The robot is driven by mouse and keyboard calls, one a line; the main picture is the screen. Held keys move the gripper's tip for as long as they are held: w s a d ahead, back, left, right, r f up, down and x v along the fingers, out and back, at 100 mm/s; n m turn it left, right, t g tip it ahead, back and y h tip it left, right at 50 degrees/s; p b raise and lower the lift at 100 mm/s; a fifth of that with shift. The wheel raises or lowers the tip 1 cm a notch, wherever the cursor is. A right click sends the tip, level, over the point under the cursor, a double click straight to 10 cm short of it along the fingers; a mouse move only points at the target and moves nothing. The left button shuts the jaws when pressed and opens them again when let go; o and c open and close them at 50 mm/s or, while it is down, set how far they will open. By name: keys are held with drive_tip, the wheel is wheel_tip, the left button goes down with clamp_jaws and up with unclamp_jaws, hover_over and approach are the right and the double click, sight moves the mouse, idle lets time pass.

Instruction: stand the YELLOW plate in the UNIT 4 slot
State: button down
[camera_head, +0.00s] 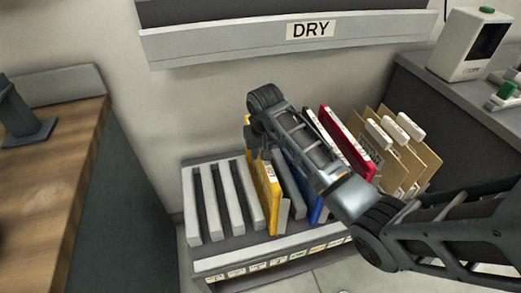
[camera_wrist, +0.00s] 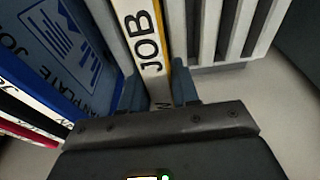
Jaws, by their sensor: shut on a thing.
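The yellow plate (camera_head: 266,192) stands upright in the slotted rack (camera_head: 236,243), just right of the row of grey dividers. My gripper (camera_head: 258,148) is at its top edge, shut on it. In the wrist view the plate's white edge strip (camera_wrist: 145,40), marked JOB, runs between the two fingers of my gripper (camera_wrist: 158,92). The slot labels along the rack's front are too small to read, so I cannot tell which slot the plate is in or how deep it sits.
Left of the plate, the slots between the grey dividers (camera_head: 213,203) are empty. A blue plate (camera_wrist: 62,55), a red plate (camera_head: 347,140) and several tan boards (camera_head: 401,163) stand to the right. The DRY shelf (camera_head: 290,42) is above. A wooden counter (camera_head: 50,150) is at left.

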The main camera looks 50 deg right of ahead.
drive_tip(key=shift+f, duration=0.3)
idle(0.5)
drive_tip(key=c, duration=0.8)
unclamp_jaws()
drive_tip(key=shift+o, duration=0.2)
drive_tip(key=r, duration=0.2)
drive_tip(key=s+r, duration=0.1)
drive_tip(key=r, duration=0.2)
drive_tip(key=a+r, duration=0.1)
drive_tip(key=r, duration=0.1)
drive_tip(key=shift+s+r, duration=0.15)
drive_tip(key=shift+r, duration=0.15)
drive_tip(key=shift+p, duration=0.35)
wheel_tip(320, 180, up, 5)
drive_tip(key=p, duration=0.5)
